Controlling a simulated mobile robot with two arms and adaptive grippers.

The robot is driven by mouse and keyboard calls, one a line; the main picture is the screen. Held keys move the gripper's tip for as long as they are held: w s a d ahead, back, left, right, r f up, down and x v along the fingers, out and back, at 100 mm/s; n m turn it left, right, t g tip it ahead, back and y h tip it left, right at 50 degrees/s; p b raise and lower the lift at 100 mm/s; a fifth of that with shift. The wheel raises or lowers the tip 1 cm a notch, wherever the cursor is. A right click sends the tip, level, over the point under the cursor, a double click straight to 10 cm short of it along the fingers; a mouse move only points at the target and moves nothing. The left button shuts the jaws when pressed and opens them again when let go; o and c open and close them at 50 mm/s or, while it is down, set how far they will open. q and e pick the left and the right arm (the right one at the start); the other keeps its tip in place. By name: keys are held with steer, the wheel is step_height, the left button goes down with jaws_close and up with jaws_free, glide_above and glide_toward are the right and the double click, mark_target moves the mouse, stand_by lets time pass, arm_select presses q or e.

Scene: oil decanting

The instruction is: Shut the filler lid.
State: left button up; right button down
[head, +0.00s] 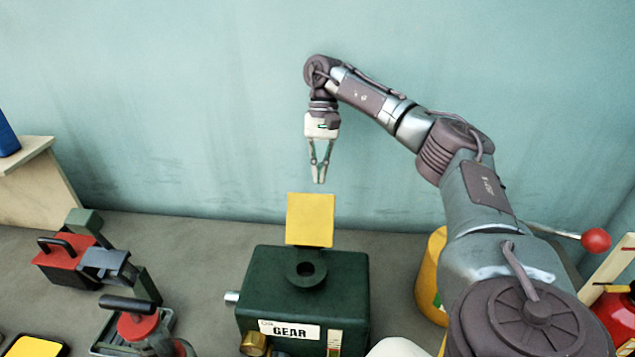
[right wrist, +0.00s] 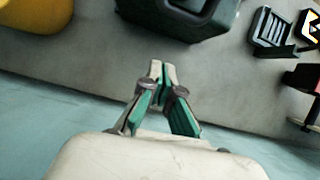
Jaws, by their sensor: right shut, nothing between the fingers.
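The filler lid (head: 310,220) is a yellow square plate standing upright, open, at the back of the dark green gear box (head: 350,285). The round filler hole (head: 305,269) on top of the box is uncovered. My right gripper (head: 319,181) is shut and empty, pointing down above and behind the lid's top edge, apart from it. In the right wrist view the shut fingertips (right wrist: 162,66) show, with part of the dark box (right wrist: 185,15) beyond them. I cannot make out the lid in that view. My left gripper is not in view.
A yellow container (head: 430,275) stands right of the box, partly behind my right arm. A red ball knob (head: 596,240) on a rod is farther right. A red case (head: 62,252) and a red-topped item (head: 138,325) with a black handle are at left. The wall (head: 200,100) is behind.

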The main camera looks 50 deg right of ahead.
mark_target(318, 197)
steer(key=s+a+f+p, duration=0.1)
steer(key=a+p, duration=0.1)
steer(key=s+a+f+p, duration=0.2)
steer(key=shift+s+a, duration=0.1)
steer(key=shift+s, duration=0.2)
stand_by(0.5)
steer(key=shift+s+a+r+t+h, duration=0.1)
steer(key=shift+r+t+h, duration=0.1)
steer(key=shift+t+h, duration=0.25)
steer(key=shift+r+t+h+b, duration=0.2)
steer(key=shift+t+h+b, duration=0.15)
steer(key=shift+h+b, duration=0.1)
